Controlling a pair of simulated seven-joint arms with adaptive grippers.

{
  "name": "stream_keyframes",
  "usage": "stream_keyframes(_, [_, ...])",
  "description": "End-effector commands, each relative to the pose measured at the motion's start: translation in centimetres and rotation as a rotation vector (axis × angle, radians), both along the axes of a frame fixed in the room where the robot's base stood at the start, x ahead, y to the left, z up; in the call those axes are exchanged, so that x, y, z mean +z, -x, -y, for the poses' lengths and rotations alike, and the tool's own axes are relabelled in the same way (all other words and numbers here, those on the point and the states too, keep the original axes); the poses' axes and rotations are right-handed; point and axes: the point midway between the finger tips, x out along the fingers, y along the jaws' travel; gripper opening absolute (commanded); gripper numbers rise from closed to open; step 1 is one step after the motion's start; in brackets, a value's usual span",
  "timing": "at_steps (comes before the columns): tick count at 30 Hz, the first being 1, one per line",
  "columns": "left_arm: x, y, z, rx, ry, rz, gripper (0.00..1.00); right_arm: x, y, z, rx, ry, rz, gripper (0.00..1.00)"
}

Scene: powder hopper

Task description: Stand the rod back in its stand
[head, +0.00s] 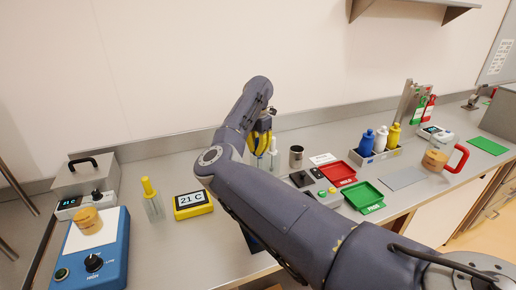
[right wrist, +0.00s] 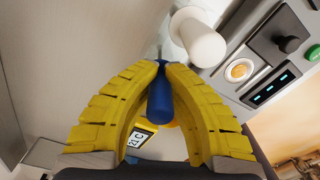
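My right gripper (right wrist: 163,68) has its yellow fingers closed, with the tips pressed around a blue cylindrical piece, which looks like the handle of the rod (right wrist: 160,97). The rest of the rod is hidden. In the head view the right gripper (head: 262,142) is above the back middle of the bench, behind my forearm, and the rod cannot be made out there. A white-topped clear container (head: 273,158) stands just beside and below the fingers. A white cylinder (right wrist: 197,38) shows close to the fingertips in the wrist view. I cannot identify the stand. My left gripper is not in view.
A yellow 21 C display (head: 193,204) and a yellow-capped bottle (head: 152,200) stand left of my arm. A blue-based device (head: 115,262) fills the front left.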

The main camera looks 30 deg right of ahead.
Motion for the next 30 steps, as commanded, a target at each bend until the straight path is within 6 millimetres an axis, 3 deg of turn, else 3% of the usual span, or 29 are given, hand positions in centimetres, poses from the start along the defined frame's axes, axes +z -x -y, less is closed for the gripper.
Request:
stream_keyframes(9, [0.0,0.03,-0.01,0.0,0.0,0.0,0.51,-0.18,-0.01,0.0,0.0,0.0,0.001,0.0])
stream_keyframes(10, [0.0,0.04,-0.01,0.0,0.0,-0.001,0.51,-0.18,-0.01,0.0,0.0,0.0,0.001,0.1])
stream_keyframes(15, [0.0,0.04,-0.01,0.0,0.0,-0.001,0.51,-0.17,-0.01,0.0,0.0,0.0,0.001,0.29])
stream_keyframes(20, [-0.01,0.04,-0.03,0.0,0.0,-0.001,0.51,-0.17,-0.01,0.0,-0.001,0.0,0.001,0.31])
stream_keyframes(28, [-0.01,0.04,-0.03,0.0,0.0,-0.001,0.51,-0.17,-0.01,-0.01,0.0,-0.001,0.001,0.63])
stream_keyframes(30, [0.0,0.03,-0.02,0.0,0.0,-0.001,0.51,-0.17,-0.02,-0.01,0.0,-0.001,0.001,0.65])
